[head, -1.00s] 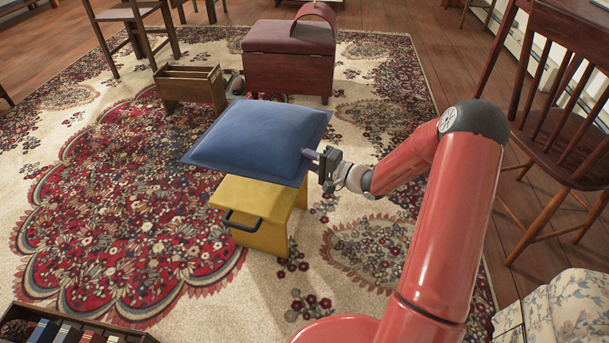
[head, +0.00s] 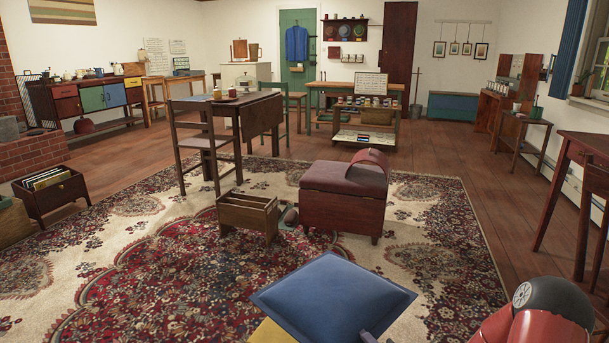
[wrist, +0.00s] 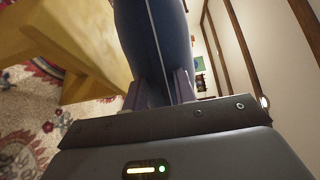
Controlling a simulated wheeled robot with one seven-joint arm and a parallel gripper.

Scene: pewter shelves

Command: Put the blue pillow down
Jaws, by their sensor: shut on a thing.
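The blue pillow (head: 335,298) is at the bottom of the head view, lying roughly flat over a yellow stool (head: 270,334), which shows only in part. My gripper (head: 368,337) is at the pillow's near right edge, mostly cut off by the frame. In the wrist view the two fingers of my gripper (wrist: 160,88) are closed on the edge of the blue pillow (wrist: 155,35). The yellow stool (wrist: 45,40) is beside it at the left. I cannot tell whether the pillow touches the stool's top.
A dark red padded chest (head: 340,205) and a wooden divided box (head: 247,213) stand on the patterned rug (head: 150,270) beyond the pillow. A drop-leaf table (head: 262,115) and chair are farther back. Open rug lies to the left; dark furniture stands at the right.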

